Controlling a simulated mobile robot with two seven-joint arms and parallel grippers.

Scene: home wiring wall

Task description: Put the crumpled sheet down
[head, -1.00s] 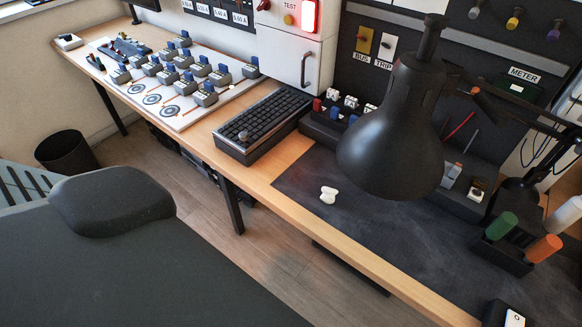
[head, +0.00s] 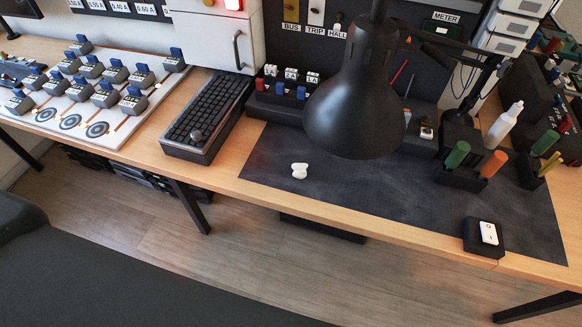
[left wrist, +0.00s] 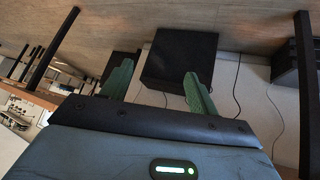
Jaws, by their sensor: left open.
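A small white lumpy piece (head: 299,170), which looks like the crumpled sheet, lies on the dark mat (head: 400,215) near its left front part. It is small, so its folds are hard to make out. No gripper touches it. My left gripper (left wrist: 158,84) shows only in the left wrist view. Its two green fingers stand wide apart with nothing held between them. A black box (left wrist: 180,58) shows beyond the fingers. My right gripper is in neither view.
A black lamp (head: 355,110) hangs over the mat behind the white piece. A keyboard (head: 205,115) stands to the left. A small switch box (head: 484,237) sits at the mat's front right, with marker holders (head: 462,178) behind it. The mat's middle front is clear.

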